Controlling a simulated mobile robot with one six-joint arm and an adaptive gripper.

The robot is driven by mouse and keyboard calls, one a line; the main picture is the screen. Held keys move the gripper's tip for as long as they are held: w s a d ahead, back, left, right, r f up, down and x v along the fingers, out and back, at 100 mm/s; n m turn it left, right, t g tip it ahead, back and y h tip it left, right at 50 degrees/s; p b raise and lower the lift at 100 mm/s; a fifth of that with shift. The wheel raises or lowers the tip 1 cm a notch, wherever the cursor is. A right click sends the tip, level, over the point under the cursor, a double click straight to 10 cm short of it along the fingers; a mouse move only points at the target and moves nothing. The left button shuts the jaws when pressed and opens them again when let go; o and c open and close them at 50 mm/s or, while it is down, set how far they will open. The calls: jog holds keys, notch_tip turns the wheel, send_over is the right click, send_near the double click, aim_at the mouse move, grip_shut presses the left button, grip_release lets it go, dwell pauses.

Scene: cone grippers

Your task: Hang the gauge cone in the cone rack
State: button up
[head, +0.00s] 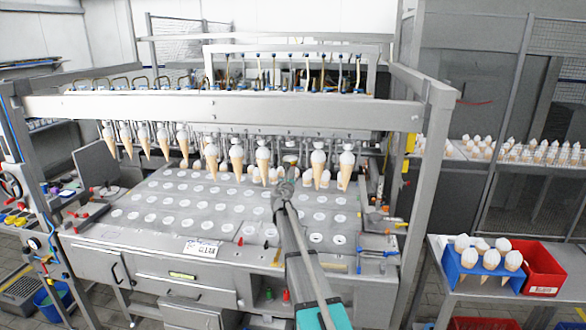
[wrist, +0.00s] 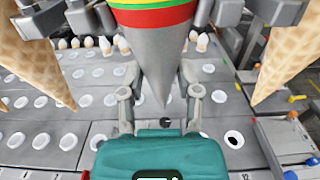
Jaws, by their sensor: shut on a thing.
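The gauge cone (wrist: 163,48) is grey with red, yellow and green bands near its top. It hangs point down in the wrist view, its upper end cut off by the frame. My gripper (wrist: 160,80) is shut on it, one finger on each side. In the head view my gripper (head: 284,188) is at the front of the machine, level with the hanging row of cones; the gauge cone is hard to make out there. A blue cone rack (head: 484,270) with several filled cones stands on the side table at the right.
Waffle cones (wrist: 30,60) hang close on both sides of the gauge cone, under the machine's metal holders. Below is a grey plate (head: 160,212) with rows of round white holes. A red bin (head: 540,268) stands beside the blue rack. A frame post (head: 415,210) stands between machine and side table.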

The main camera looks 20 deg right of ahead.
jog(key=shift+w+r+p, duration=0.1)
jog(key=shift+r+p, duration=0.35)
jog(key=shift+p, duration=0.05)
jog(key=shift+a, duration=0.1)
dwell(0.6)
jog(key=v, duration=0.8)
jog(key=shift+s, duration=0.2)
dwell(1.5)
notch_tip(320, 180, down, 6)
jog(key=b, duration=0.6)
jog(key=shift+f, duration=0.25)
dwell(0.6)
dwell(0.4)
